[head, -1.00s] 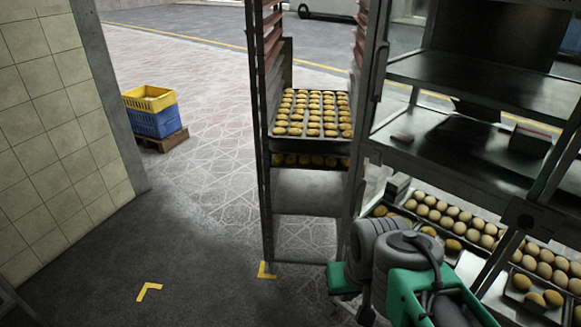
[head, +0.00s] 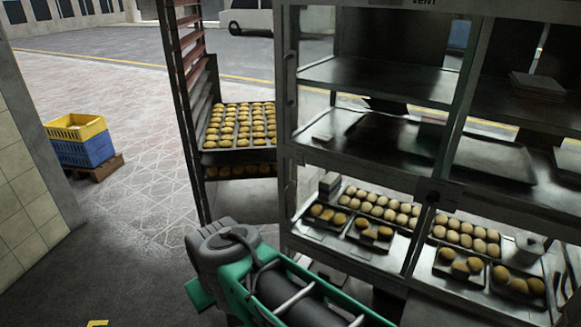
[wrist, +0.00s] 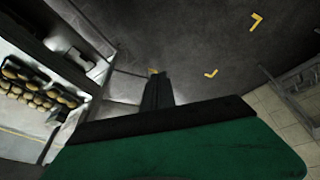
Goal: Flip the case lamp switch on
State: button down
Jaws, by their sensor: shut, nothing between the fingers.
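I cannot make out a lamp switch for certain. A small dark plate with a round spot (head: 433,196) sits on the case's middle post, but I cannot tell what it is. My green and grey arm crosses the bottom of the head view in front of the case. In the wrist view my gripper (wrist: 156,78) is shut and empty, pointing over the dark floor and apart from the case.
A tall rack (head: 187,110) with a tray of rolls (head: 240,125) stands left of the case. A yellow crate (head: 76,127) on a blue crate (head: 85,152) is at the left. A tiled wall (head: 25,190) borders the left.

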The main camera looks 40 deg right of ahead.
aim_at(298, 162)
jog(key=w+d+t+h+b, duration=0.2)
jog(key=w+d+h+b, duration=0.15)
jog(key=w+d, duration=0.7)
jog(key=w+d+r+n+h+b, duration=0.1)
jog(key=w+d+r+h, duration=0.1)
jog(key=d, duration=0.3)
jog(key=w+d+r+n+h+b, duration=0.1)
jog(key=w+d+r+h, duration=0.2)
jog(key=w+d+h, duration=0.1)
jog(key=w+d+r+n+h+b, duration=0.1)
jog(key=w+d+r+h, duration=0.1)
jog(key=d+h, duration=0.3)
jog(key=w+d, duration=0.1)
jog(key=d, duration=0.1)
jog(key=shift+d+r+n, duration=0.25)
jog(key=shift+d+n, duration=0.05)
jog(key=shift+n, duration=0.1)
jog(key=shift+d+h, duration=0.1)
jog(key=shift+h, duration=0.15)
jog(key=x, duration=1.4)
jog(key=shift+s+p, duration=0.1)
jog(key=shift+p, duration=0.2)
jog(key=shift+f, duration=0.1)
